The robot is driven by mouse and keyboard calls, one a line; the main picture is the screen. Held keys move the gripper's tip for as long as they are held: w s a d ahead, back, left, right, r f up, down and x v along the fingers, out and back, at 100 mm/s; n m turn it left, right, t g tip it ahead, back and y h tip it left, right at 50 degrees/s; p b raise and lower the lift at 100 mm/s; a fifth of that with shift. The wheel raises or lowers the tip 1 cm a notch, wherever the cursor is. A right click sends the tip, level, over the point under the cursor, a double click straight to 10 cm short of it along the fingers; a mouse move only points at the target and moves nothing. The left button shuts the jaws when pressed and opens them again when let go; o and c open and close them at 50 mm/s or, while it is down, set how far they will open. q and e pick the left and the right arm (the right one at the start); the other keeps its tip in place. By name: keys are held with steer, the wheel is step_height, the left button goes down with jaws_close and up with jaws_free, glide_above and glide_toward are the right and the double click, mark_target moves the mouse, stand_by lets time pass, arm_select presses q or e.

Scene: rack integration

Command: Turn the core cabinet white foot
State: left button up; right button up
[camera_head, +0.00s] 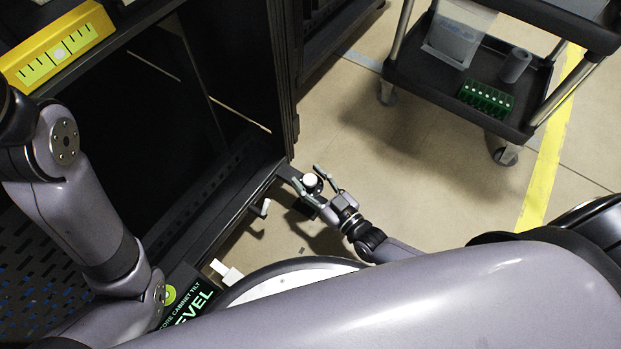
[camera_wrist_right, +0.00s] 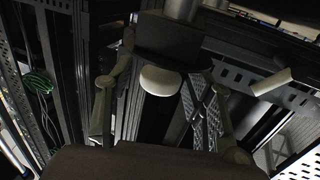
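The core cabinet (camera_head: 210,190) is a black open rack at the left of the head view. Its white foot (camera_head: 310,181) is a small round white knob by the cabinet's lower front corner. It also shows as a white disc (camera_wrist_right: 160,80) in the right wrist view. My right gripper (camera_head: 310,179) is at the foot, with one finger on each side of it. In the wrist view the fingers (camera_wrist_right: 160,88) are spread, with gaps between them and the disc. My left arm comes in at the left, but its gripper is out of view.
A yellow level (camera_head: 60,45) lies at upper left. A sign (camera_head: 190,300) reads "core cabinet tilt level". White pieces (camera_head: 264,208) and (camera_head: 226,271) show along the cabinet's lower edge. A black cart (camera_head: 430,75) stands at upper right. Floor between cart and cabinet is clear.

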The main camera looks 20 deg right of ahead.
steer(key=v, duration=0.7)
steer(key=shift+s, duration=0.25)
steer(key=shift+d, duration=0.1)
stand_by(0.4)
